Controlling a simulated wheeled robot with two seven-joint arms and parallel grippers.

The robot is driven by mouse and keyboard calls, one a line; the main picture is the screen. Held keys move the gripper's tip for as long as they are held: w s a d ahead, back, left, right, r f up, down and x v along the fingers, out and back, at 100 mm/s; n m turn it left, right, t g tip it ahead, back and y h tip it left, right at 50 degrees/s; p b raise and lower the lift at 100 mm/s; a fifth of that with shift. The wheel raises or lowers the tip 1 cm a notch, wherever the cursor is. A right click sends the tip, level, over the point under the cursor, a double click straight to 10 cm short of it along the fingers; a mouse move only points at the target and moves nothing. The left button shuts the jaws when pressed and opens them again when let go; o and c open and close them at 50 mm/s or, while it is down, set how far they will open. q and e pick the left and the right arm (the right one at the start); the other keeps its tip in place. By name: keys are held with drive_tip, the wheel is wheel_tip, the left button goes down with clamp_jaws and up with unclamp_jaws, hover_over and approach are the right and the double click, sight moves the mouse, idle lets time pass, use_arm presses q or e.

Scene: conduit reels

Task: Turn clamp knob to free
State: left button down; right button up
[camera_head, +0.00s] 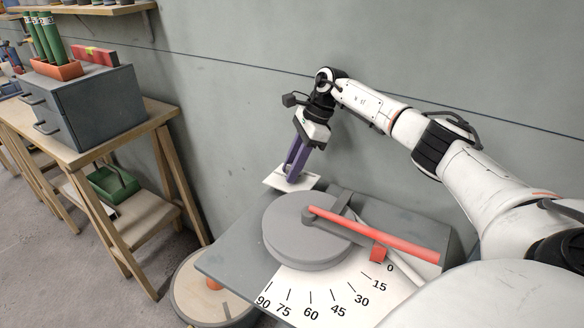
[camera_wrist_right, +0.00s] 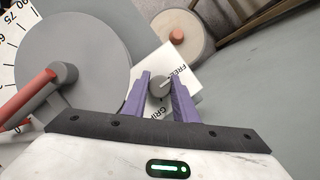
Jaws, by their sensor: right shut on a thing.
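The clamp knob (camera_wrist_right: 156,86) is a small grey round knob with a pale pointer line, on a white plate (camera_wrist_right: 190,92) lettered FREE and GRIP. In the right wrist view the pointer line aims toward the FREE lettering. My right gripper (camera_wrist_right: 158,90) has purple fingers on either side of the knob and is shut on it. In the head view my right gripper (camera_head: 290,178) reaches down to the white plate (camera_head: 307,181), and its fingers hide most of the knob. My left gripper is not in view.
Beside the plate is a grey round disc (camera_head: 285,240) with a red lever (camera_head: 385,233) over an angle scale (camera_head: 325,295). A reel (camera_head: 188,290) stands low at the bench's left. A wooden table (camera_head: 150,120) with grey drawers (camera_head: 95,108) stands further left. The wall is close behind.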

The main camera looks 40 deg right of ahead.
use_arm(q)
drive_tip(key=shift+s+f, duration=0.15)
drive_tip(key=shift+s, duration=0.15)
use_arm(e)
drive_tip(key=o, duration=1)
drive_tip(key=shift+o, duration=0.2)
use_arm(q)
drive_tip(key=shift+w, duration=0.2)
use_arm(e)
drive_tip(key=shift+r, duration=0.1)
drive_tip(key=shift+r, duration=0.35)
wheel_tip(320, 180, up, 8)
drive_tip(key=shift+r+p, duration=0.25)
drive_tip(key=shift+p, duration=0.2)
drive_tip(key=shift+r, duration=0.35)
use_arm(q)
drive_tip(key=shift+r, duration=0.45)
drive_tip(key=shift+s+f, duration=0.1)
